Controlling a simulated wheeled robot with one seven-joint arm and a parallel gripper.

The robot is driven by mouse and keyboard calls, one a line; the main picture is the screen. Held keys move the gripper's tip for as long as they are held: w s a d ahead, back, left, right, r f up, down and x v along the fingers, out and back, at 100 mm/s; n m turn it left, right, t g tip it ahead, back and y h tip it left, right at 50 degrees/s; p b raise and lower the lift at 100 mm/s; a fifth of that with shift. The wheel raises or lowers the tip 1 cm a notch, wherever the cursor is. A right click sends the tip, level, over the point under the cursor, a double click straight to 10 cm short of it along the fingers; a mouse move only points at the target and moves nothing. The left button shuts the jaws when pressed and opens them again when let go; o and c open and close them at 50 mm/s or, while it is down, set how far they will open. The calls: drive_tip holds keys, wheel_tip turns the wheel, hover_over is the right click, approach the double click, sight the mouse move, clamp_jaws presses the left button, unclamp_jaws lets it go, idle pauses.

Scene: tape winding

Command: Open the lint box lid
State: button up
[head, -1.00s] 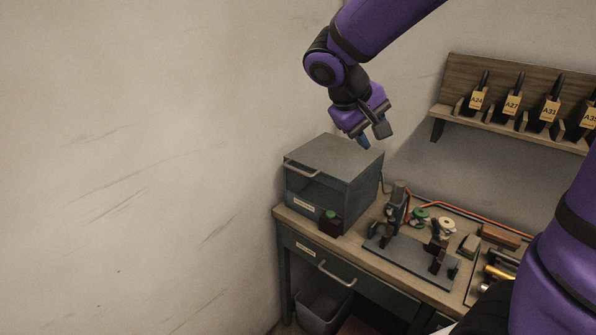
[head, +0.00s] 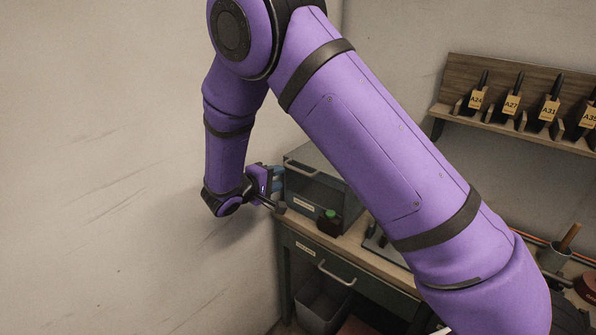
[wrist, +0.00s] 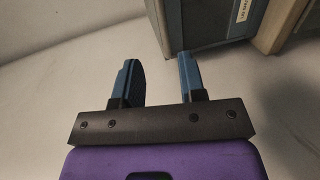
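The lint box looks like the grey box (head: 318,196) on the left end of the workbench, with a bar handle (head: 300,168) near its front top edge and a small label low on its front. Its top appears flat and closed, though my arm covers much of it in the head view. My gripper (head: 279,188) is just left of the box, close to its left front side. In the wrist view my gripper (wrist: 160,64) has its two blue fingers apart with nothing between them. The box's lower part (wrist: 205,22) shows beyond the fingertips; the handle is not visible there.
A dark bottle with a green cap (head: 330,222) stands before the box. The bench drawer (head: 335,272) has a bar handle, with a grey bin (head: 323,303) below. The wall (head: 120,180) is close on the left. A shelf (head: 500,112) holds labelled holders. My arm hides mid-bench.

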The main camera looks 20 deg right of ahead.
sight(297, 171)
drive_tip(key=x, duration=1)
drive_tip(key=shift+w+d+f, duration=0.1)
drive_tip(key=shift+w+f, duration=0.2)
drive_tip(key=shift+w, duration=0.1)
clamp_jaws()
